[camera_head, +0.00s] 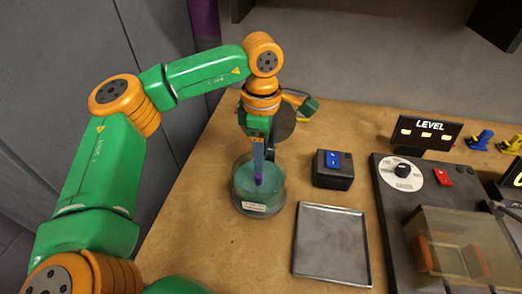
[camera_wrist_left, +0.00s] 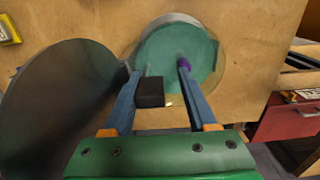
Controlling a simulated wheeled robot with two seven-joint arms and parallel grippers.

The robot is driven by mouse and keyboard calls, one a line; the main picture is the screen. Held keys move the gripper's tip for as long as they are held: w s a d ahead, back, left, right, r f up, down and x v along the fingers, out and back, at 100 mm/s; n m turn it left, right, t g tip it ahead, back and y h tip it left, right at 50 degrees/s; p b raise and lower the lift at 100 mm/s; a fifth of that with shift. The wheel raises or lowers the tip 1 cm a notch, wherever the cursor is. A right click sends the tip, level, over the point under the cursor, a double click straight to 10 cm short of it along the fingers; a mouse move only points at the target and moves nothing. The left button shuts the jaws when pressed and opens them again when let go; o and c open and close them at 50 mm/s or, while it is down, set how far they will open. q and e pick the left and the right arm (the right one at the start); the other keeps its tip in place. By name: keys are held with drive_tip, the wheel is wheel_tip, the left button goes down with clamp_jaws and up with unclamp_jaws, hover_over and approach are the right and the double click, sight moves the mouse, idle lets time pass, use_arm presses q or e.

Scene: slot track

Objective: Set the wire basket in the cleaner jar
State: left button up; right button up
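The cleaner jar (camera_head: 246,204) is a round clear jar with teal liquid and a pale label, standing on the table. It also shows in the left wrist view (camera_wrist_left: 208,50). My left gripper (camera_head: 258,176) points straight down, with its fingertips at or inside the jar's mouth. In the left wrist view its blue fingers (camera_wrist_left: 165,67) are spread apart over the teal liquid. A purple piece shows at one fingertip. A small black block (camera_wrist_left: 150,92) shows between the fingers, near the left one; I cannot tell what it belongs to. I cannot make out the wire basket. My right gripper is out of view.
A black box with a blue switch (camera_head: 333,178) and an empty grey tray (camera_head: 332,247) are right of the jar. A dark control panel (camera_head: 395,200) with a clear bin stands farther right. Bare table lies left of the tray.

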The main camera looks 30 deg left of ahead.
use_arm(q)
drive_tip(key=shift+f, duration=0.1)
wheel_tip(320, 180, up, 15)
drive_tip(key=p, duration=1.3)
drive_tip(key=s+d+f+b, duration=0.1)
drive_tip(key=s+d+b, duration=0.15)
drive_tip(key=d, duration=0.45)
drive_tip(key=s+d+b, duration=0.1)
drive_tip(key=d+b, duration=0.2)
drive_tip(key=d, duration=0.4)
drive_tip(key=s+d+f+b, duration=0.2)
drive_tip(key=s+d+b, duration=0.1)
drive_tip(key=s+d, duration=0.6)
drive_tip(key=s, duration=0.3)
drive_tip(key=shift+s+b, duration=0.15)
drive_tip(key=shift+b, duration=0.15)
